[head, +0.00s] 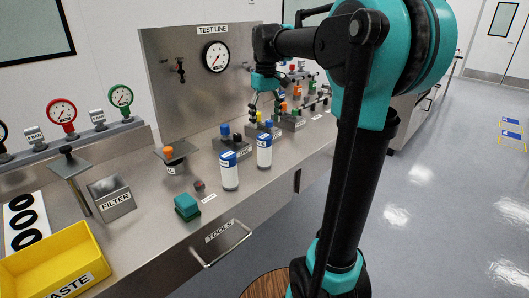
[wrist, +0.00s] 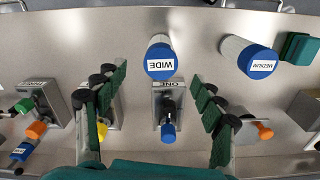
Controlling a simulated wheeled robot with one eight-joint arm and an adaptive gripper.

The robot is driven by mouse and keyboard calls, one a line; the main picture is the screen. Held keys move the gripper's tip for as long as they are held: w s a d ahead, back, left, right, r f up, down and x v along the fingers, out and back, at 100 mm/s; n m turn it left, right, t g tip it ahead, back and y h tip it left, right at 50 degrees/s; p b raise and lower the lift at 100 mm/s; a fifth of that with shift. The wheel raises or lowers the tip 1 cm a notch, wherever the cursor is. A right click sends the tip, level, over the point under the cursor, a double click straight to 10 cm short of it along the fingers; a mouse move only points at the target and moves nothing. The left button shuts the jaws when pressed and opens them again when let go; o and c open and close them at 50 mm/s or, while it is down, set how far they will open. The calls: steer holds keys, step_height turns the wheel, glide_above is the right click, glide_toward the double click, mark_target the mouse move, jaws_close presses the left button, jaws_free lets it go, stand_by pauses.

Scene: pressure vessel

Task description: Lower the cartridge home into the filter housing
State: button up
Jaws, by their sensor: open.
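The filter housing (head: 115,208) is a square, grey metal box labelled FILTER on the left part of the bench in the head view. Two white cylinders with blue tops stand upright on the bench to its right and look like cartridges. In the wrist view the tops read WIDE (wrist: 160,58) and MEDIUM (wrist: 252,56). They also show in the head view, one nearer (head: 229,172) and one farther (head: 264,153). My gripper (head: 265,102) is open and empty above the bench's far part. In the wrist view its fingers (wrist: 160,88) spread either side of the WIDE cylinder, apart from it.
A small fixture labelled ONE (wrist: 168,105) with a blue knob lies between my fingers in view. A green block (head: 187,206), an orange-topped post (head: 174,154) and a yellow waste bin (head: 60,262) are on the bench. Gauges and the TEST LINE panel (head: 195,65) stand behind.

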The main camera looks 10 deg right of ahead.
mark_target(264, 136)
steer(key=shift+w+a+f, duration=0.1)
steer(key=shift+f, duration=2.1)
steer(key=shift+w+a+f, duration=0.1)
steer(key=shift+f, duration=2.05)
steer(key=c, duration=1.3)
steer(key=shift+r, duration=0.1)
steer(key=shift+c, duration=0.2)
